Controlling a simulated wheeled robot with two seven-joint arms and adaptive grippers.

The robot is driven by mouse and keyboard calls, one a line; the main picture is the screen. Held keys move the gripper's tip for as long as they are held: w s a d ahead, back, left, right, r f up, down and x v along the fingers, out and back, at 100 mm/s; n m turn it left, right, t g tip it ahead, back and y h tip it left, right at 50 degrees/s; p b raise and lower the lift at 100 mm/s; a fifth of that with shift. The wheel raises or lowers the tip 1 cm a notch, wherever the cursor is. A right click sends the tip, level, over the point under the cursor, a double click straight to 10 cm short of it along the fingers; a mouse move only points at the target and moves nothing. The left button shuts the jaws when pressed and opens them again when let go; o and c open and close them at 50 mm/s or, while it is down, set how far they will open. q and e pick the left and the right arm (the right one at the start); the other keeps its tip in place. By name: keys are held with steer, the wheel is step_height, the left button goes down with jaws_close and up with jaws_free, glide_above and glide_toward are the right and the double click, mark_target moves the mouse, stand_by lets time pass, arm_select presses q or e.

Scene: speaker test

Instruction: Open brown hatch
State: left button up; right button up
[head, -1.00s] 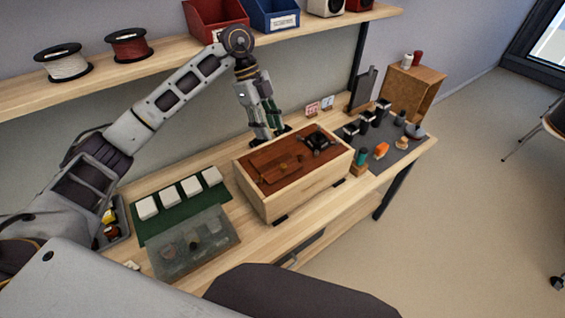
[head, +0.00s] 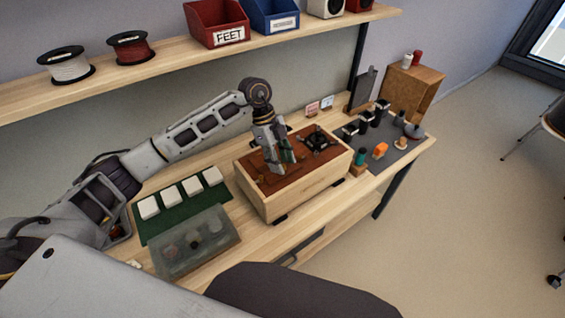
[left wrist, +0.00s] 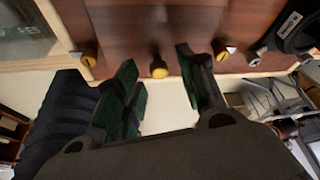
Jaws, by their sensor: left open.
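The brown hatch (head: 263,181) lies flat in the brown top of a pale wooden box (head: 300,192), partly hidden by my left gripper. In the left wrist view the hatch (left wrist: 150,25) is a reddish-brown panel that looks shut, with a round yellow knob (left wrist: 159,69) near its lower edge. My left gripper (head: 284,172) is above the box top, pointing down at the hatch. In the left wrist view its fingers (left wrist: 156,68) are apart, and the yellow knob shows between them. I cannot tell how far the knob is from the fingertips. My right gripper is not in view.
A black fitting (head: 318,142) sits on the box top right of the hatch. White blocks on a green mat (head: 170,223) and a translucent bin (head: 195,243) stand left. A grey mat (head: 398,150) with small parts lies right. A shelf (head: 105,88) with spools runs above.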

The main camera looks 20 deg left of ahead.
arm_select(q)
steer(key=shift+s+d+f, duration=0.1)
steer(key=shift+d+f, duration=0.15)
steer(key=shift+f, duration=0.3)
jaws_close()
